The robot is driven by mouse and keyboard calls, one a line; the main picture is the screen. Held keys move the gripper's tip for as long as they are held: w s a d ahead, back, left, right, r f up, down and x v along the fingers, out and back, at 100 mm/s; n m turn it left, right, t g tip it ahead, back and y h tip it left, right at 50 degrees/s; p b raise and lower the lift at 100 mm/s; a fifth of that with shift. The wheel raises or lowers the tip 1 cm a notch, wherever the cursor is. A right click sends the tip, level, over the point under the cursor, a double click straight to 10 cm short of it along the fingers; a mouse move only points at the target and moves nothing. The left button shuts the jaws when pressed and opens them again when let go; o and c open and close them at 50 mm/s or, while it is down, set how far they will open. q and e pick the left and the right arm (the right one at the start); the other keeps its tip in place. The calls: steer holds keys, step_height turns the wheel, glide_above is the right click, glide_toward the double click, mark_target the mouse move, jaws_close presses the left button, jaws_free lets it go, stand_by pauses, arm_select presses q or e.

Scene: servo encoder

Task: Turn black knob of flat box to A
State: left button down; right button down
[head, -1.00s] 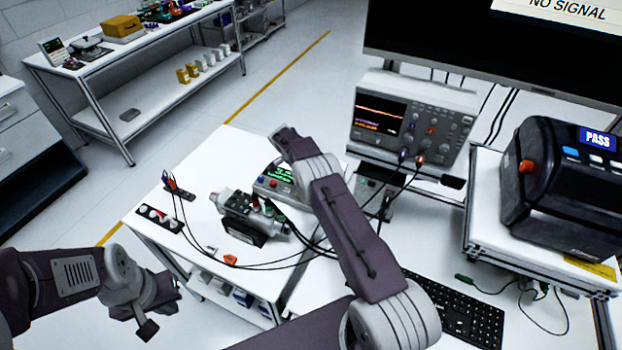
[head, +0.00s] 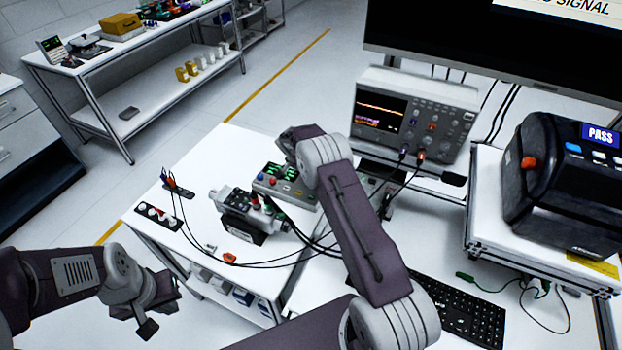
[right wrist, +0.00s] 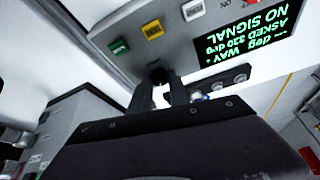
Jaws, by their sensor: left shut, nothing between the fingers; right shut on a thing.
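The flat box (head: 268,185) is grey, with a green-lit display and coloured buttons, and lies at the back of the white table. In the right wrist view its panel (right wrist: 205,50) shows upside down, with green text including "ASKED 320 deg" and "NO SIGNAL". My right gripper (right wrist: 166,88) is shut on the black knob (right wrist: 157,75), whose end shows between the fingers. Its pointer and any letter marks are hidden or too small to read. In the head view my right wrist covers the knob. My left gripper (head: 160,305) is shut and empty, off the table's front left.
A servo unit (head: 240,215) with cables stands just in front of the box. A dark strip of connectors (head: 158,215) lies at the left edge. An oscilloscope (head: 415,115) and keyboard (head: 465,310) are to the right.

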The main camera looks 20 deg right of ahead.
steer(key=shift+n+t+b, duration=0.3)
steer(key=shift+n+b, duration=0.2)
steer(key=shift+n, duration=0.6)
steer(key=shift+s+d+n+t+y, duration=0.1)
steer(key=shift+n+t+y, duration=0.35)
steer(key=shift+n, duration=0.65)
steer(key=shift+r, duration=0.1)
steer(key=c, duration=1.2)
jaws_free()
steer(key=shift+c, duration=0.2)
steer(key=b+v, duration=0.2)
steer(key=v, duration=0.7)
